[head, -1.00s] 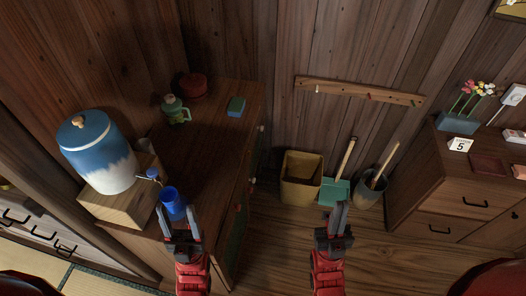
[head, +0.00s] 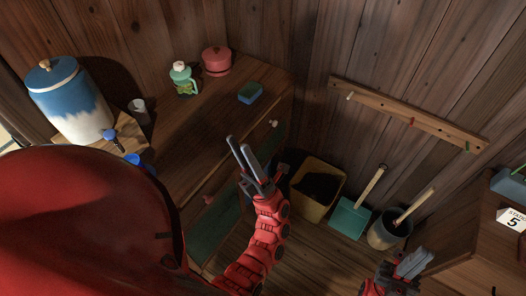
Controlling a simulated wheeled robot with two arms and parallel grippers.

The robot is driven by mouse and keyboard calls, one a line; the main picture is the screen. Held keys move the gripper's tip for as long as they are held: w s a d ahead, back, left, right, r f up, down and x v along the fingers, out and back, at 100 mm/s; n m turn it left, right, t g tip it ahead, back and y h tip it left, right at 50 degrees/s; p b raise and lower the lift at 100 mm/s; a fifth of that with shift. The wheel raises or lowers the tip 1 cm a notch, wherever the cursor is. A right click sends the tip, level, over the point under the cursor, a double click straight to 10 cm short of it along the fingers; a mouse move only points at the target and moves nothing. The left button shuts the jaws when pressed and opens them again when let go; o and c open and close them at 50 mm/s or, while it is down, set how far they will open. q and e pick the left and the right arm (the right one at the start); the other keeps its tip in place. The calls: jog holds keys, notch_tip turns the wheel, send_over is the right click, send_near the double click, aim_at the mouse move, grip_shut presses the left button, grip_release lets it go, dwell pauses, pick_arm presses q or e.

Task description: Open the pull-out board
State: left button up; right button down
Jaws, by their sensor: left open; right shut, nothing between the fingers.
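The wooden cabinet (head: 215,115) stands at left centre, its front facing right, with dark green panels (head: 218,235). A pale round knob (head: 273,124) sits high on the front's far end, and a reddish knob (head: 208,199) sits nearer. I cannot tell which part is the pull-out board; it does not stand out from the front. My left gripper (head: 241,151) is open and empty, its fingers pointing up-left in front of the cabinet, between the two knobs in the picture. My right gripper (head: 410,264) is shut and empty at the lower right, away from the cabinet.
On the cabinet are a blue-white jar (head: 70,105), a green bottle (head: 183,80), a red pot (head: 215,62) and a blue sponge (head: 250,92). A yellow bin (head: 314,205), a dustpan (head: 349,217) and a bucket (head: 385,234) stand along the wall. My red body hides the lower left.

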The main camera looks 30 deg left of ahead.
pick_arm(q)
jog(key=w+a+f+n+g+h+b, duration=0.1)
jog(key=w+f+n+g+h+b, duration=0.1)
jog(key=w+f+n+h+b, duration=0.45)
jog(key=w+a+f+n+g+h+b, duration=0.1)
jog(key=w+a+f+n+h+b, duration=0.2)
jog(key=f+b, duration=0.75)
jog(key=w+d+f+n+t+h+b, duration=0.5)
jog(key=w+d+f, duration=0.35)
jog(key=f, duration=0.35)
jog(key=w+a+g+y+p, duration=0.1)
jog(key=a+p, duration=0.4)
jog(key=a, duration=1.1)
jog(key=shift+a+p, duration=0.3)
jog(key=shift+p, duration=0.05)
jog(key=shift+m, duration=0.25)
jog(key=shift+c, duration=0.4)
grip_shut()
